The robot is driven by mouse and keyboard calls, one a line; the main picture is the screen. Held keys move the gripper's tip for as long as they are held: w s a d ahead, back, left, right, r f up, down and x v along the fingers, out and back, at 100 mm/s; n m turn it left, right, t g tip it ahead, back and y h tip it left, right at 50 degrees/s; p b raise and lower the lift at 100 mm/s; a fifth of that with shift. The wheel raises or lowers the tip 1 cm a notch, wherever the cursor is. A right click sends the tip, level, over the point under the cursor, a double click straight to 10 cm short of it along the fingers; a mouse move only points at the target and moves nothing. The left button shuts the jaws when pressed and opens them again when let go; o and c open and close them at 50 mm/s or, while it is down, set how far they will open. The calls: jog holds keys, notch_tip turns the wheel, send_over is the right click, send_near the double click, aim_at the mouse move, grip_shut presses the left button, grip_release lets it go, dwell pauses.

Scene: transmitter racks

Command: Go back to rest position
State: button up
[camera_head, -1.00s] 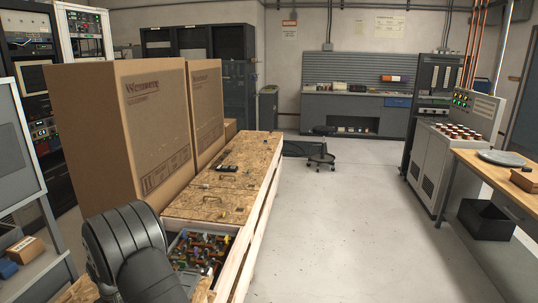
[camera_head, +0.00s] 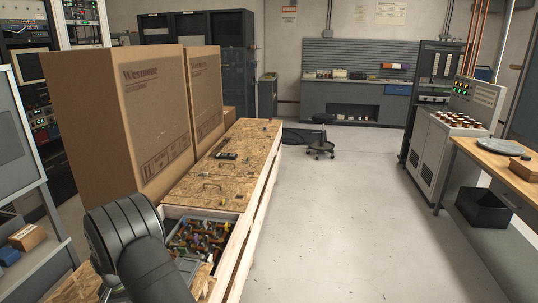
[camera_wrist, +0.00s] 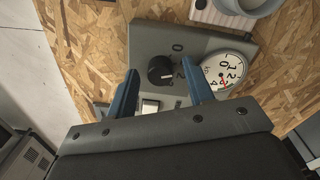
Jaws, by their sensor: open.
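My gripper (camera_wrist: 159,70) shows in the wrist view as two blue fingers spread apart with nothing held between them. Beyond the fingertips is a grey control panel (camera_wrist: 215,48) with a black rotary knob (camera_wrist: 161,70), a round white dial (camera_wrist: 226,72) with a red needle, and a white square button (camera_wrist: 150,106). The panel lies on a chipboard surface (camera_wrist: 85,40). The knob appears between the fingers, but I cannot tell how far the fingertips are from it. In the head view my dark arm is at the lower left; the gripper is hidden there.
A long wooden crate (camera_head: 262,205) with chipboard lids has an open compartment of coloured parts (camera_head: 202,236). Tall cardboard boxes (camera_head: 155,110) stand along its left. A workbench (camera_head: 505,172) and console (camera_head: 440,150) are on the right. The middle floor (camera_head: 340,220) is clear.

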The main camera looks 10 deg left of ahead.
notch_tip(320, 180, up, 13)
jog(key=shift+a+r, duration=0.2)
jog(key=shift+a, duration=0.05)
